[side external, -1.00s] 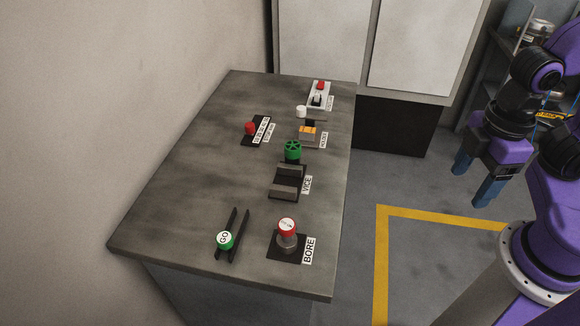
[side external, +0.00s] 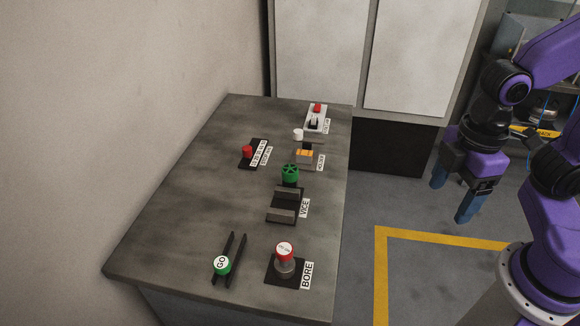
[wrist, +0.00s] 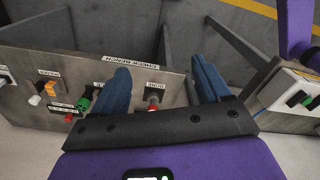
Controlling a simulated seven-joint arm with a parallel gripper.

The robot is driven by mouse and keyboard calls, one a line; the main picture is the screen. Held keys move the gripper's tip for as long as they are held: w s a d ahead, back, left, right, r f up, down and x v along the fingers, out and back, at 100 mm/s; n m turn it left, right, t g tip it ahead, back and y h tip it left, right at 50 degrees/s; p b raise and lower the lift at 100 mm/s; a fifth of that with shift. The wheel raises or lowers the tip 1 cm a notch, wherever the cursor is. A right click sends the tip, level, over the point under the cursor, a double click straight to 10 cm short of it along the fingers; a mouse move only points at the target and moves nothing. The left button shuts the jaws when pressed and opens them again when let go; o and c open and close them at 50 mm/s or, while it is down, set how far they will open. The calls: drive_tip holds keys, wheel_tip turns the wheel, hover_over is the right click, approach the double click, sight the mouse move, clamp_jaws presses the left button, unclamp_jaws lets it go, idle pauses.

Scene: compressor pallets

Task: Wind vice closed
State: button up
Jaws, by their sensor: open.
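The vice (side external: 286,205) sits on the grey bench, with two grey jaw blocks on a dark base and a visible gap between them. Its green handwheel (side external: 290,174) stands at the far end of the vice, beside the VICE label (side external: 304,208). In the wrist view the green handwheel (wrist: 83,105) shows left of my fingers, and the vice is partly hidden behind the left finger. My gripper (side external: 453,203) is open and empty, with blue fingers pointing down, to the right of the bench and clear of it. It also shows in the wrist view (wrist: 162,82).
Open floor (side external: 400,205) lies between bench and arm.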

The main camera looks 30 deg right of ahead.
drive_tip(key=w+a+r+n, duration=0.25)
drive_tip(key=w+a, duration=0.25)
drive_tip(key=w, duration=0.4)
drive_tip(key=n, duration=0.9)
hover_over(290, 169)
wheel_tip(290, 169, down, 4)
wheel_tip(290, 169, down, 17)
drive_tip(key=shift+f, duration=0.1)
drive_tip(key=c, duration=1)
drive_tip(key=shift+c, duration=0.2)
